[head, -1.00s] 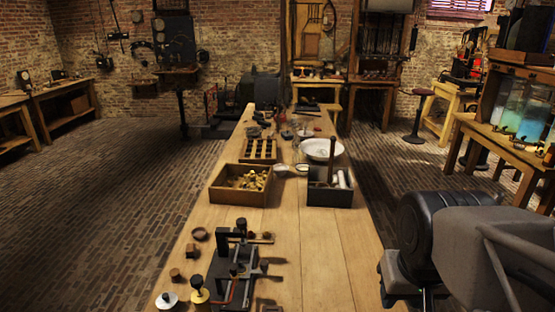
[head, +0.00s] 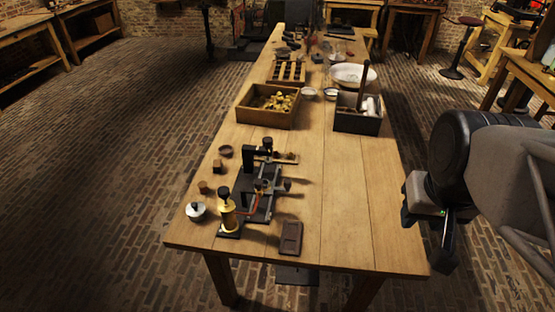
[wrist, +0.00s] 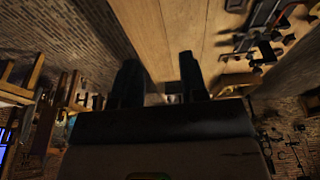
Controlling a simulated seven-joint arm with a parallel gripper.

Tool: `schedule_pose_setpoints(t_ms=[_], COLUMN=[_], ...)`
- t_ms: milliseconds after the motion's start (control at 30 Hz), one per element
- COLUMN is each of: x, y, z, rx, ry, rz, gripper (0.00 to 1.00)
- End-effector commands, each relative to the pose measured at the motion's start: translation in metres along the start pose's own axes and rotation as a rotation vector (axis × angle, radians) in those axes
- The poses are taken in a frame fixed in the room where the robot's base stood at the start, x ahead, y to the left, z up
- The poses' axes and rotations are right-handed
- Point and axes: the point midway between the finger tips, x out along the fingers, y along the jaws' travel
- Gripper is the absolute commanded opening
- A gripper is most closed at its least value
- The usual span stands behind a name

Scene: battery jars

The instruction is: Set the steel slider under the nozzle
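A black press-like fixture (head: 245,185) stands on the near left of the wooden table. It has a dark upright arm with a knob (head: 267,143) at its far end, and a brass cylinder with a black knob (head: 228,212) at its near end. Small dark and metal parts sit along its base; I cannot tell which is the steel slider or the nozzle. The fixture also shows at the upper right of the wrist view (wrist: 268,22). My gripper (head: 428,236) is off the table's right edge, apart from the fixture. Its two fingers are spread with nothing seen between them (wrist: 159,88).
A dark rectangular piece (head: 291,239) lies right of the fixture near the front edge. A lidded pot (head: 195,212) and small brown blocks (head: 217,166) stand left. A wooden box (head: 244,112) and dark box (head: 350,123) stand behind. The table (head: 345,200) is clear between fixture and gripper.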

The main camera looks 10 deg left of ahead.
Motion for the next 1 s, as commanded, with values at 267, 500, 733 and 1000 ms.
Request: schedule_pose_setpoints(t_ms=[267,500,733,1000], x=[0.0,0.0,0.002,0.013], y=[0.0,0.0,-0.003,-0.017], z=[0.0,0.0,-0.008,-0.043], rx=[0.0,0.0,0.003,0.018], ry=[0.0,0.0,-0.005,-0.03], rz=[0.0,0.0,-0.002,-0.01], gripper=[0.4,0.47,0.55,0.55])
